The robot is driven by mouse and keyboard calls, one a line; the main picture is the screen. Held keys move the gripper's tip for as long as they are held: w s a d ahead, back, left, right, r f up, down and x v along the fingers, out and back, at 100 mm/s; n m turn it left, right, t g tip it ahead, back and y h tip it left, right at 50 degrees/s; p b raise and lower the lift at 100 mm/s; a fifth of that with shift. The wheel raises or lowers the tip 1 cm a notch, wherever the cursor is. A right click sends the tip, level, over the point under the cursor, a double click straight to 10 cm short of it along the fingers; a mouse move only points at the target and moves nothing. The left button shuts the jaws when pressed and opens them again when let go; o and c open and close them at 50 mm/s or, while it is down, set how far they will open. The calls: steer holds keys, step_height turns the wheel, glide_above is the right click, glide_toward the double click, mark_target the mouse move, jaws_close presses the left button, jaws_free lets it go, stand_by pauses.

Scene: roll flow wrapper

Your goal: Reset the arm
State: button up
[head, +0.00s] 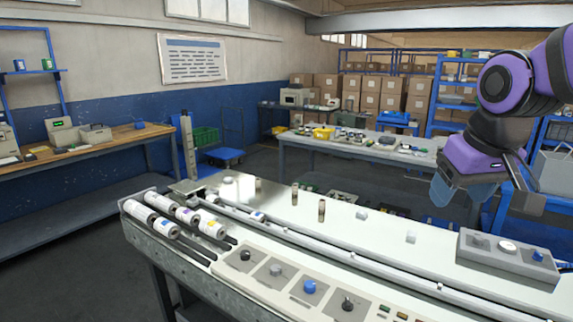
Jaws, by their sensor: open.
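My purple arm comes in from the upper right of the head view. My gripper (488,192) hangs at its end, above the right part of the machine. The jaws are apart, with a blue part at the left and a dark finger at the right. I see nothing held between them. The flow wrapper (335,222) is a long pale bench with a guide rail along it. Its sloped front panel (268,282) carries several knobs, one of them blue (309,287).
White rolls (212,228) lie on rods at the machine's left end. A grey control box (505,258) with buttons stands on its right end, below my gripper. Small posts (321,210) rise from the top. Tables and shelves with boxes (392,97) stand behind.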

steer(key=s+d+m+t, duration=0.1)
steer(key=s+d, duration=0.2)
steer(key=s, duration=0.8)
steer(key=shift+s, duration=0.4)
